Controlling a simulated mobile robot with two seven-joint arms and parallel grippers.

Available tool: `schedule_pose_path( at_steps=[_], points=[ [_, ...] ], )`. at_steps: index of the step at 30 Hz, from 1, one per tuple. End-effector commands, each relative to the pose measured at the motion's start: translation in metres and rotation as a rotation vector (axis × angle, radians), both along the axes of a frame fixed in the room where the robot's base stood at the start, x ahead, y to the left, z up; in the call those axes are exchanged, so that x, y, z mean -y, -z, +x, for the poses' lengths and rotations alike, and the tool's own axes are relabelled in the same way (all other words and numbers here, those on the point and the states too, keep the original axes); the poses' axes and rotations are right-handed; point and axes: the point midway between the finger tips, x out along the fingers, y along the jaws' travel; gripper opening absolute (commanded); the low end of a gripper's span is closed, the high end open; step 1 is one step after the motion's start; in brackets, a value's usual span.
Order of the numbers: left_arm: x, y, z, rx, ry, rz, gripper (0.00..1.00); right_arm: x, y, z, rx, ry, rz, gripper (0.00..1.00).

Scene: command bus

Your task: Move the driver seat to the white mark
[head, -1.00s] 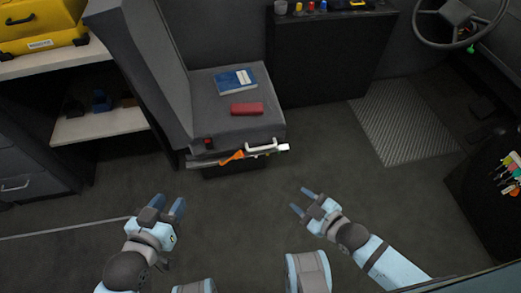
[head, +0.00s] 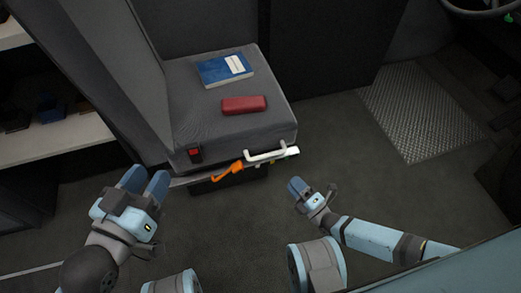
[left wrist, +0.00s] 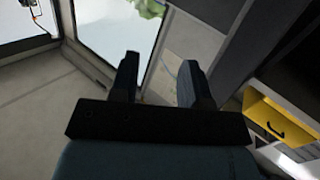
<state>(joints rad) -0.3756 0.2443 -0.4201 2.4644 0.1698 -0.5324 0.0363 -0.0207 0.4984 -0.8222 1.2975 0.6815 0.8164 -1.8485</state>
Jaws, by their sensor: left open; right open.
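The grey driver seat (head: 235,128) stands in the middle of the head view, its tall backrest (head: 110,70) at the left. On its cushion lie a blue book (head: 222,70) and a red case (head: 244,105). An orange lever (head: 228,171) and a white handle (head: 267,154) sit at its front lower edge. My left gripper (head: 146,184) is open and empty, in front of the seat at its left corner. My right gripper (head: 303,190) is apart from the seat, in front of its right corner, open and empty. I cannot make out a white mark for sure.
A ribbed metal floor plate (head: 420,108) lies to the right, with a steering wheel (head: 485,8) beyond. Shelves (head: 60,138) stand left of the seat. The dark floor (head: 375,175) right of the seat is clear. A yellow case (left wrist: 275,115) shows in the left wrist view.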

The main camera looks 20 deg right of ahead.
Motion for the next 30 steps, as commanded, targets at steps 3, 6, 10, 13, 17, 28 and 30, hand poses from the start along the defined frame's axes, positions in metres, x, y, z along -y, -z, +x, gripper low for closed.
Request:
schedule_pose_path(
  at_steps=[3,6,10,13,17,28,30],
  points=[
    [0.000,0.001,0.000,0.012,0.003,0.003,0.43,0.001,0.004,0.005,0.022,0.012,-0.022,0.42],
    [-0.001,0.001,0.002,0.034,0.002,0.016,0.43,-0.004,0.002,0.016,0.024,0.013,-0.022,0.42],
    [-0.004,0.002,0.007,0.082,0.000,0.042,0.43,-0.015,-0.001,0.038,0.026,0.011,-0.021,0.42],
    [-0.006,0.002,0.010,0.127,-0.002,0.071,0.43,-0.024,-0.005,0.058,0.025,0.011,-0.019,0.42],
    [-0.009,0.001,0.015,0.191,-0.005,0.104,0.43,-0.036,-0.009,0.082,0.023,0.010,-0.021,0.42],
    [-0.014,-0.004,0.023,0.304,-0.014,0.166,0.43,-0.054,-0.019,0.122,0.020,0.011,-0.020,0.42],
    [-0.014,-0.006,0.024,0.313,-0.014,0.168,0.43,-0.055,-0.020,0.124,0.019,0.011,-0.021,0.42]
  ],
)
